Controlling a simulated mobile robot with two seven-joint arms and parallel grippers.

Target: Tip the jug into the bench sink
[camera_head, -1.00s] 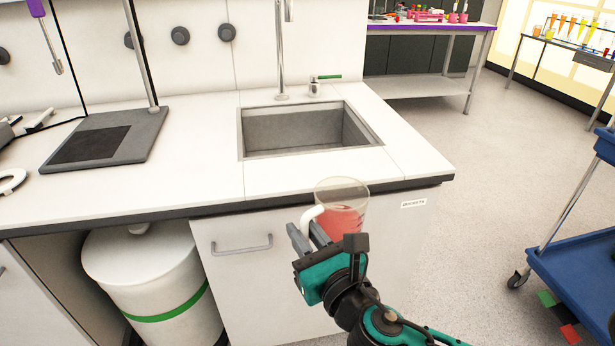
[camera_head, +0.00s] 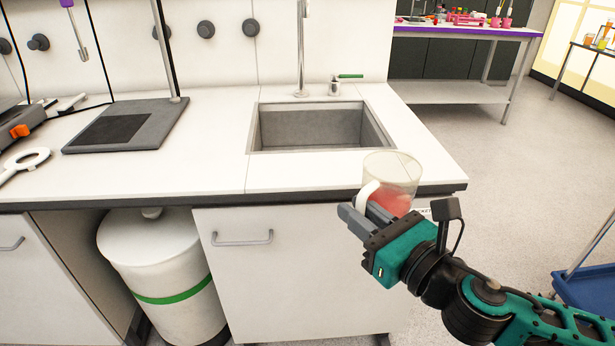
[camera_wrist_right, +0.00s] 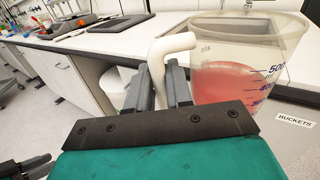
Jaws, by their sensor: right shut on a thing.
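The jug (camera_head: 398,177) is clear with a white handle and holds red-pink liquid. My right gripper (camera_head: 362,212) is shut on its handle. The jug is close to upright, in front of the bench's front edge near the right corner. In the right wrist view the jug (camera_wrist_right: 240,70) fills the right side, with volume marks, and my right gripper (camera_wrist_right: 162,85) has its fingers around the white handle. The bench sink (camera_head: 318,128) is an empty-looking grey basin set in the white worktop, beyond the jug and to its left.
A tall tap (camera_head: 301,50) stands behind the sink, with a small green-levered fitting (camera_head: 345,84) beside it. A dark stand base (camera_head: 130,125) lies left on the worktop. A white bin (camera_head: 160,265) stands under the bench. A blue cart (camera_head: 585,290) stands at right.

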